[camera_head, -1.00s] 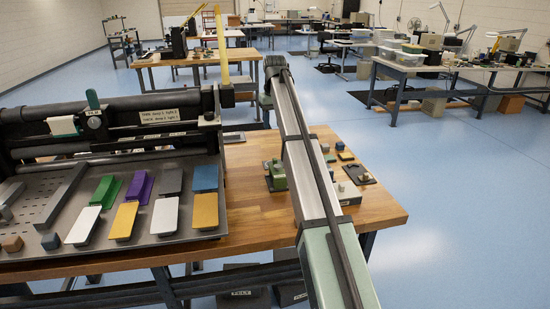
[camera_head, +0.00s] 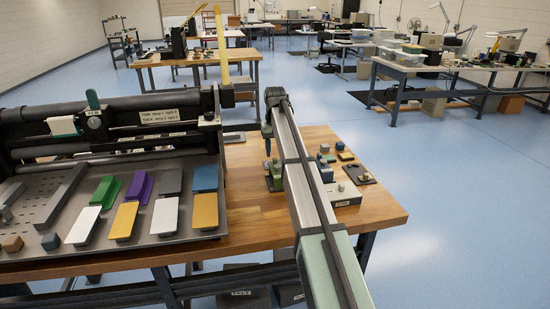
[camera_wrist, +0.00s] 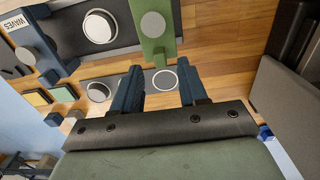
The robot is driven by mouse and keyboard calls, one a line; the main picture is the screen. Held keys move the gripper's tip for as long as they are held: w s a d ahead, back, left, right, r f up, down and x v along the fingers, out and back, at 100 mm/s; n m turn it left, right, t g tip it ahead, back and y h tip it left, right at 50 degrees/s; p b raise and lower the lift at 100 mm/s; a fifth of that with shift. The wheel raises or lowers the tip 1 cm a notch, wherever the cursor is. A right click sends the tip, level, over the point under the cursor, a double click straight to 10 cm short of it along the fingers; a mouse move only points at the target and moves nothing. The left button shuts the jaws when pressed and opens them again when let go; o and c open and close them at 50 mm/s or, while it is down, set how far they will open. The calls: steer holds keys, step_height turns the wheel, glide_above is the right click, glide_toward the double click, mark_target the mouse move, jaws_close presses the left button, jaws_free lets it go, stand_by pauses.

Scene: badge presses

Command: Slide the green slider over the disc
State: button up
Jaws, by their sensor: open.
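In the wrist view a green slider (camera_wrist: 154,50), a flat strip with a pale round spot, reaches down from the top edge. Its lower end lies over or beside a grey plate (camera_wrist: 133,76). A white ring (camera_wrist: 165,82) is marked on this plate, and a silver disc (camera_wrist: 98,92) sits at its left end. My gripper (camera_wrist: 158,76) is open, its two dark blue fingers apart with the ring seen between them and nothing held. The slider's end is just ahead of the gap. In the head view a green part (camera_head: 275,180) shows beside my arm, which hides much around it.
In the wrist view, a blue block marked WAVES (camera_wrist: 33,45) stands left, near a larger silver disc (camera_wrist: 99,27) on a dark base. Small coloured blocks lie at far left. A grey panel (camera_wrist: 290,105) is close on the right. Bare wood (camera_wrist: 225,60) lies between.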

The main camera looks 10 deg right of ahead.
mark_target(275, 159)
steer(key=shift+f, duration=1.8)
jaws_close()
